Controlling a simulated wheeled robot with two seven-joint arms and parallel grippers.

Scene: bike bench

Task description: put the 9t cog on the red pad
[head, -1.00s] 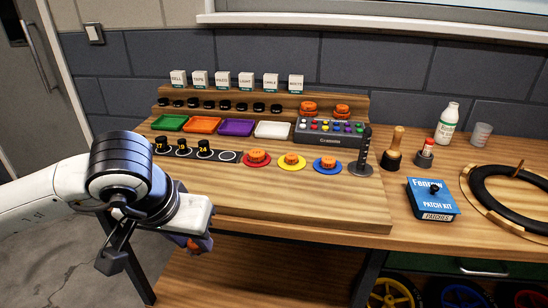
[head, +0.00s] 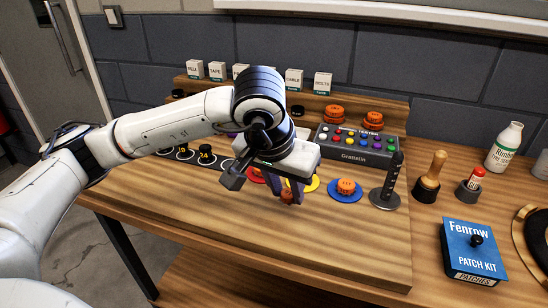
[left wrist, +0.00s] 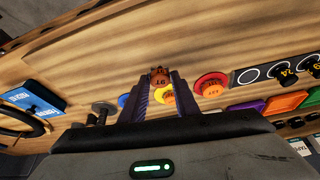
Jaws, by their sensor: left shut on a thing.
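My left gripper (head: 288,192) is shut on a dark orange cog (head: 287,197), held above the wooden bench top in front of the yellow pad. In the left wrist view this cog (left wrist: 160,77) sits between the fingertips; its small label looks like 9T. The red pad (head: 254,178) is left of the gripper in the head view, mostly hidden by it. In the left wrist view the red pad (left wrist: 211,78) carries an orange cog (left wrist: 211,90), whose label I cannot read. My right gripper is not in view.
The yellow pad (head: 314,185) is just behind the gripper. A blue pad (head: 345,197) holds an orange cog (head: 346,186). A dark upright post (head: 388,185) and a grey button box (head: 357,145) stand nearby. The front bench top is clear.

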